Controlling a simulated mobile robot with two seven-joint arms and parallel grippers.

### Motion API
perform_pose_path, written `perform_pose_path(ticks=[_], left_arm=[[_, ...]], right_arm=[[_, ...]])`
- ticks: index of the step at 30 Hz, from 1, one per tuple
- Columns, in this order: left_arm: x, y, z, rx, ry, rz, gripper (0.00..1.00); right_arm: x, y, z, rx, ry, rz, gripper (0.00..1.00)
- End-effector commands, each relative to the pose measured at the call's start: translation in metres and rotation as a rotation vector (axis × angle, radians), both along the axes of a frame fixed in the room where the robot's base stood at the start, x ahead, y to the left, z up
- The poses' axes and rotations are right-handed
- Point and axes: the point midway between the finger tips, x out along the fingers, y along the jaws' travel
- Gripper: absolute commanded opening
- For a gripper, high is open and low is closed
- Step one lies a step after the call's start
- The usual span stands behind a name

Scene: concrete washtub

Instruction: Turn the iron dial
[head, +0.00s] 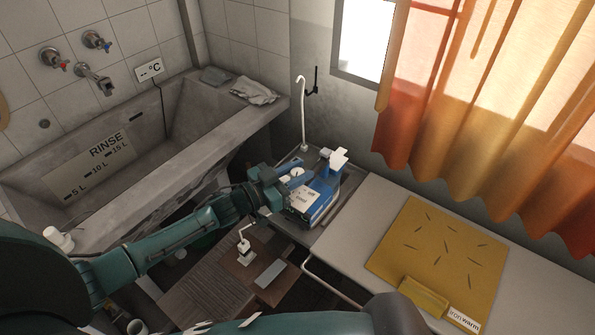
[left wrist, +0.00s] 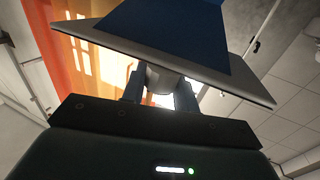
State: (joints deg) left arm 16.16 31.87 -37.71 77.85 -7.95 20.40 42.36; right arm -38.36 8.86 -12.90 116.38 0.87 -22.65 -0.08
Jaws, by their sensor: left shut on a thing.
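The blue and white iron (head: 318,197) stands on a grey stand surface right of the washtub. Its small round white dial (head: 297,171) is on the side facing my left arm. My left gripper (head: 293,177) reaches in from the left and is at the dial. In the left wrist view, the gripper's two fingers (left wrist: 158,88) are shut on the white dial (left wrist: 159,78), just under the iron's grey plate (left wrist: 228,72) and blue body (left wrist: 180,22). The fingers hide part of the dial, and I cannot read its setting. My right gripper is not in view.
The concrete washtub (head: 150,185) is at the left. A white hooked stand (head: 302,115) rises behind the iron. A yellow mat (head: 440,250) with dark marks lies on the pale table at the right, with a folded yellow cloth (head: 424,297). An orange curtain hangs behind.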

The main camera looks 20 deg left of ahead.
Motion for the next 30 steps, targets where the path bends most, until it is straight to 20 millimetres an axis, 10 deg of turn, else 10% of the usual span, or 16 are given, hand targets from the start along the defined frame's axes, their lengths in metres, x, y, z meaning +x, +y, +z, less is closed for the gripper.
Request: perform_pose_path(ticks=[30], left_arm=[[0.0,-0.001,0.0,-0.002,-0.001,-0.292,0.07]], right_arm=[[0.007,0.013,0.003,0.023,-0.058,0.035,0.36]])
